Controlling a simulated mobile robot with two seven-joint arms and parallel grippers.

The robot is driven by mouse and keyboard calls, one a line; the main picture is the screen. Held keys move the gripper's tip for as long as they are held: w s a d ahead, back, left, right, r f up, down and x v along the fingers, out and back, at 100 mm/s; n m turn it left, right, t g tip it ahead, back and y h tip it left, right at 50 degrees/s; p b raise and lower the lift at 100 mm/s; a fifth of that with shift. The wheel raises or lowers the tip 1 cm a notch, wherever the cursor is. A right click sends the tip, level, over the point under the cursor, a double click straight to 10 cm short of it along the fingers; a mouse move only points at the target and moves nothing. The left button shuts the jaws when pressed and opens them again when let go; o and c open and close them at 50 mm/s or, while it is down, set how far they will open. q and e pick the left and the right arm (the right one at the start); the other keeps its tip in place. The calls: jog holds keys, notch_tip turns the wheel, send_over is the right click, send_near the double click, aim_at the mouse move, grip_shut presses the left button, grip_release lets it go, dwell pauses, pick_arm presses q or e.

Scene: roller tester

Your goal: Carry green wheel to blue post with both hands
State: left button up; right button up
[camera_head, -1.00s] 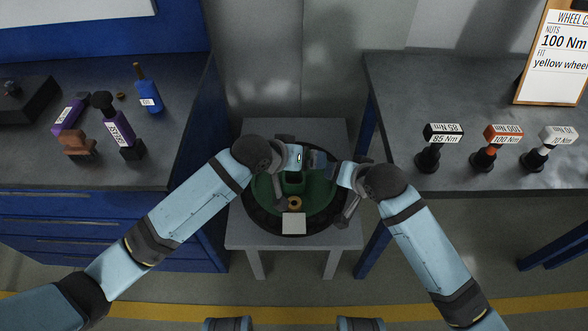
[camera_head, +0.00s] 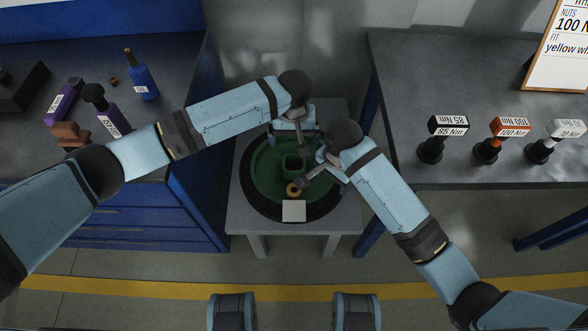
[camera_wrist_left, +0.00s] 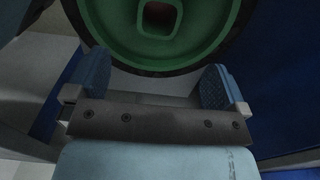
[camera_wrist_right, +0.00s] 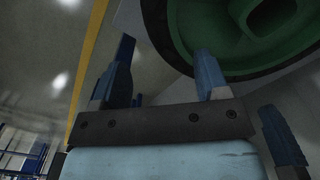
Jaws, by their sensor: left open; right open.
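The green wheel (camera_head: 268,178) with its black tyre (camera_head: 250,203) lies flat on a small grey stand (camera_head: 236,222). It also shows at the top of the left wrist view (camera_wrist_left: 205,25) and the right wrist view (camera_wrist_right: 205,25). My left gripper (camera_head: 288,136) is open at the far side of the wheel, its fingers (camera_wrist_left: 157,78) spread short of the tyre in its wrist view. My right gripper (camera_head: 318,165) is open at the right side; its fingers (camera_wrist_right: 165,62) hold nothing. Contact with the wheel cannot be told. I cannot make out a blue post.
A gold ring (camera_head: 293,190) and a white card (camera_head: 293,211) show at the wheel's near side. A left bench holds a blue bottle (camera_head: 142,78) and purple tools. A right bench (camera_head: 400,80) holds labelled tools (camera_head: 432,150) and a sign. Floor is clear in front.

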aim_at(329, 200)
pick_arm(q)
notch_tip(329, 200, down, 13)
jog(key=shift+f, duration=0.2)
pick_arm(e)
notch_tip(329, 200, down, 13)
jog(key=shift+f, duration=0.2)
pick_arm(q)
jog(key=c, duration=1.3)
pick_arm(e)
jog(key=c, duration=1.2)
pick_arm(q)
grip_shut()
pick_arm(e)
grip_shut()
